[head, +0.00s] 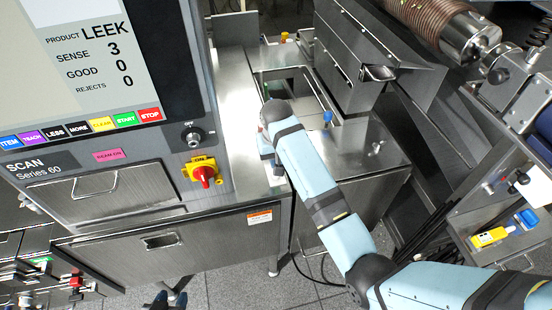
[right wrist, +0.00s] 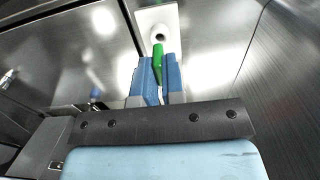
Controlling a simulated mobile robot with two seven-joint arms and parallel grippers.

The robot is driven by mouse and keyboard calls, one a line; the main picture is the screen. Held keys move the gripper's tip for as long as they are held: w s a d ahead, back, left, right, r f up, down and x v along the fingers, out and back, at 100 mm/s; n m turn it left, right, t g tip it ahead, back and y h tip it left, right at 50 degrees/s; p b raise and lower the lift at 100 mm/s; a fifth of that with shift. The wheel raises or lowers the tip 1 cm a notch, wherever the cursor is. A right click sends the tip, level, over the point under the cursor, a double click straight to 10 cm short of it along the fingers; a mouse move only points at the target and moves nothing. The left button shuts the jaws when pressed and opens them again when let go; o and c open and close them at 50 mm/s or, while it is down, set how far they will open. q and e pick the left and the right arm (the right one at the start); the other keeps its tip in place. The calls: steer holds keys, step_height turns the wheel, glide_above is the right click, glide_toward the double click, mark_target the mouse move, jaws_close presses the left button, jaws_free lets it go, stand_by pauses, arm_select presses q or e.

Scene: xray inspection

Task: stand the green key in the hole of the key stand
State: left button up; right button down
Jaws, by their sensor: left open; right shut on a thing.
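In the right wrist view, my right gripper (right wrist: 160,74) is shut on the green key (right wrist: 158,58), which sticks out beyond the blue fingertips. The white key stand (right wrist: 144,18) is just ahead of it, with a dark round hole facing the camera. The key's far end is close to the hole and lines up roughly with it; I cannot tell whether they touch. My left gripper (head: 169,299) is open and empty at the bottom edge, above the floor.
A steel inspection machine with a screen (head: 90,60) and a red-yellow switch (head: 204,175) stands at left. The steel counter (head: 235,90) has a rectangular opening behind my right wrist. A blue knob (head: 327,117) stands right of the wrist. A shelf with a yellow item (head: 488,237) is at right.

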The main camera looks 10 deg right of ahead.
arm_select(q)
steer(key=shift+d+r, duration=0.1)
steer(key=shift+w+r, duration=0.45)
steer(key=shift+w, duration=0.05)
steer(key=shift+s+a+f, duration=0.15)
steer(key=shift+s+a, duration=0.05)
steer(key=shift+a, duration=0.05)
steer(key=shift+s+d+f, duration=0.1)
steer(key=shift+s+f, duration=0.05)
steer(key=shift+s, duration=0.15)
steer(key=shift+d, duration=0.15)
steer(key=shift+w, duration=0.25)
arm_select(e)
steer(key=shift+f, duration=0.2)
steer(key=shift+f, duration=0.25)
arm_select(q)
steer(key=shift+w+a, duration=0.2)
steer(key=shift+w, duration=0.05)
arm_select(e)
steer(key=shift+f, duration=0.2)
